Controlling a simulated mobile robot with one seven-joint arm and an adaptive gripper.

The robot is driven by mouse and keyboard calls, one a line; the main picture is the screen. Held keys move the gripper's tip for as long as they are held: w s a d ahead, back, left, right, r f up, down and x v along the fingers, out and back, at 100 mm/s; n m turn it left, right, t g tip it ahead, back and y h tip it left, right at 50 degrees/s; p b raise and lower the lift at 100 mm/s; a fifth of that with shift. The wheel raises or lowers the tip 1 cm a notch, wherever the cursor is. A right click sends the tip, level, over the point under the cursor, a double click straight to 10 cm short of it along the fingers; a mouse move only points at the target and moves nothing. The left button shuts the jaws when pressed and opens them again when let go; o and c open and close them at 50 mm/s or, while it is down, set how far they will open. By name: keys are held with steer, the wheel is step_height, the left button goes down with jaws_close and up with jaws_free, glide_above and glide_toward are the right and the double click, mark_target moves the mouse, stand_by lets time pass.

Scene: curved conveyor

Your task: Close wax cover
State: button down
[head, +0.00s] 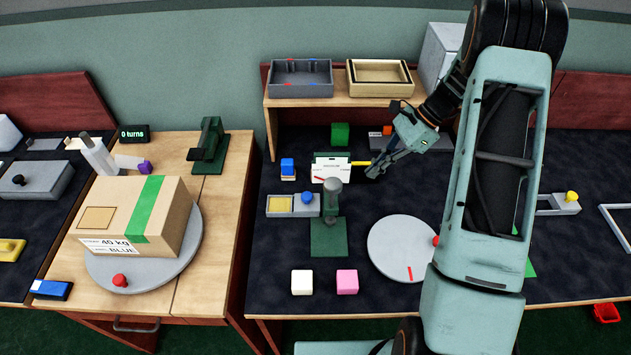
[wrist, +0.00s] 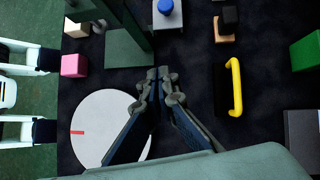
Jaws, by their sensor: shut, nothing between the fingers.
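The wax box (head: 279,206) is a small grey box on the dark mat, left of the green press. Its yellow wax shows uncovered on the left. The cover (head: 307,207), a grey piece with a blue knob (head: 307,197), sits at the right end of the box. In the wrist view, the blue knob (wrist: 166,7) and part of the grey cover (wrist: 169,22) show at the top edge; the wax is out of frame. My gripper (head: 373,174) is shut and empty, above the mat to the right of the box. Its closed tips (wrist: 158,73) point toward the cover's side, apart from it.
A green press (head: 328,238) with a grey handle stands just right of the box. A white card holder (head: 331,171) and a yellow handle (wrist: 236,87) are near my gripper. A grey disc (head: 395,248) and pink cube (head: 347,282) lie in front. A blue-topped stamp (head: 288,166) stands behind.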

mark_target(307, 199)
steer(key=shift+y, duration=0.6)
steer(key=a+f, duration=0.2)
steer(key=a, duration=0.1)
steer(key=a+f+p, duration=0.1)
steer(key=a+f, duration=0.4)
steer(key=a, duration=0.1)
steer(key=shift+w+a+f+p, duration=0.2)
steer(key=shift+w+f+p, duration=0.1)
steer(key=shift+w, duration=0.05)
steer(key=a, duration=0.1)
steer(key=a+p, duration=0.1)
steer(key=a, duration=0.1)
steer(key=shift+s+a+f, duration=0.1)
steer(key=shift+s+f, duration=0.1)
steer(key=shift+f, duration=0.2)
steer(key=shift+a+f, duration=0.15)
steer(key=shift+a, duration=0.3)
